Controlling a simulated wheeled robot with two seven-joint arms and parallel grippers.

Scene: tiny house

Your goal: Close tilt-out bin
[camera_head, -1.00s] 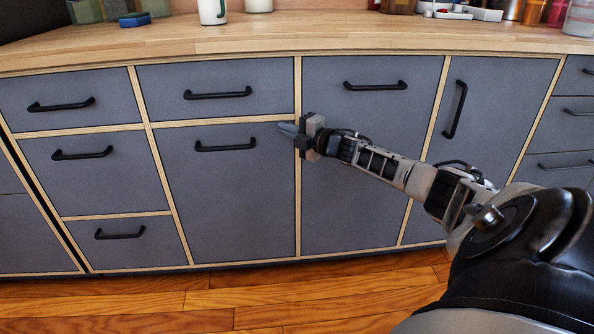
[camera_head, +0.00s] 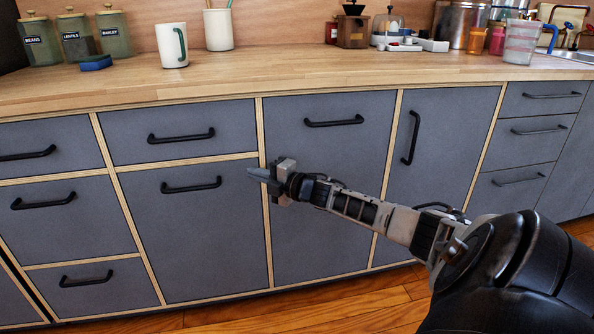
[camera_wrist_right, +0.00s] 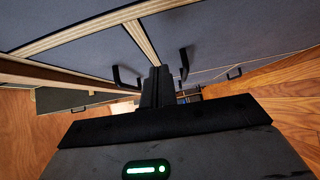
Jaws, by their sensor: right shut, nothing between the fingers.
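Two tall grey fronts have a horizontal black handle near the top: the front left of my gripper (camera_head: 195,240) and the front behind it (camera_head: 325,165). I cannot tell which is the tilt-out bin; both look flush with their wooden frames. My right gripper (camera_head: 257,174) is shut and empty, pointing left near the wooden divider between them, just right of the left front's handle (camera_head: 190,186). In the right wrist view the shut fingers (camera_wrist_right: 158,75) lie between two black handles. Contact with a front cannot be told. My left gripper is out of view.
Drawers (camera_head: 185,133) and a door with a vertical handle (camera_head: 411,138) surround these fronts. The wooden countertop (camera_head: 240,80) carries jars, a mug (camera_head: 171,46) and other kitchenware. Wooden floor (camera_head: 340,310) shows along the cabinet base.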

